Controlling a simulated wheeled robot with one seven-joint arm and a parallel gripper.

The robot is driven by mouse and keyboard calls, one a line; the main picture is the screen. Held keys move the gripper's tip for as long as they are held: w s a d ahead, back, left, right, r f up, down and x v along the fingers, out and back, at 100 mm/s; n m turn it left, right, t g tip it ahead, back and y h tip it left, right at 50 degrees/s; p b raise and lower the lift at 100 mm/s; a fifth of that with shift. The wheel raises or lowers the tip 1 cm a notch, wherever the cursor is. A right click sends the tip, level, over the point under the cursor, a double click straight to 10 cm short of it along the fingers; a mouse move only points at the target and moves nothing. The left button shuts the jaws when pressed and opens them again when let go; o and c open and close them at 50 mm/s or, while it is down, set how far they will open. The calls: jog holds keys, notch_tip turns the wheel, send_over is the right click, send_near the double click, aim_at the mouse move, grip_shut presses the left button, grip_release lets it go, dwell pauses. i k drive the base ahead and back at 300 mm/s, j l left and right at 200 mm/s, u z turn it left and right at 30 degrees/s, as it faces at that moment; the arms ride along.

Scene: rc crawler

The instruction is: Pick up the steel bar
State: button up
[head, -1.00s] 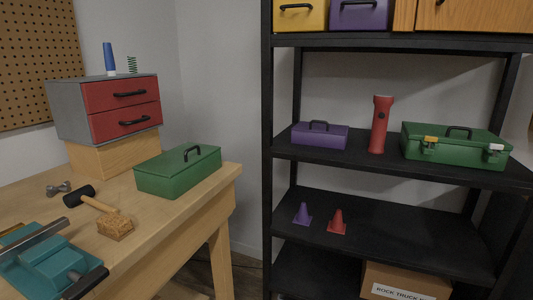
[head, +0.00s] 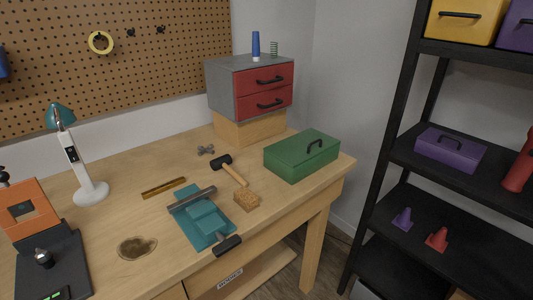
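A long grey metal bar (head: 192,199), which looks like the steel bar, lies along the far left side of a teal vise (head: 206,222) on the wooden workbench. I cannot tell whether it is loose or clamped in the vise. A brass-coloured bar (head: 163,188) lies flat on the bench just behind and left of it. My gripper is not in view.
A black-headed hammer (head: 221,162), a tan block (head: 247,200) and a small grey metal piece (head: 205,150) lie near the vise. A green toolbox (head: 301,156) is at right, a white lamp (head: 90,192) and orange machine (head: 28,212) at left. A black shelf (head: 384,140) stands right.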

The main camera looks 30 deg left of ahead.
aim_at(173, 208)
jog(key=u, duration=0.85)
jog(key=j+u, duration=0.35)
jog(key=i+j+u, duration=0.1)
jog(key=u, duration=0.3)
jog(key=i+j, duration=0.05)
jog(key=j, duration=0.05)
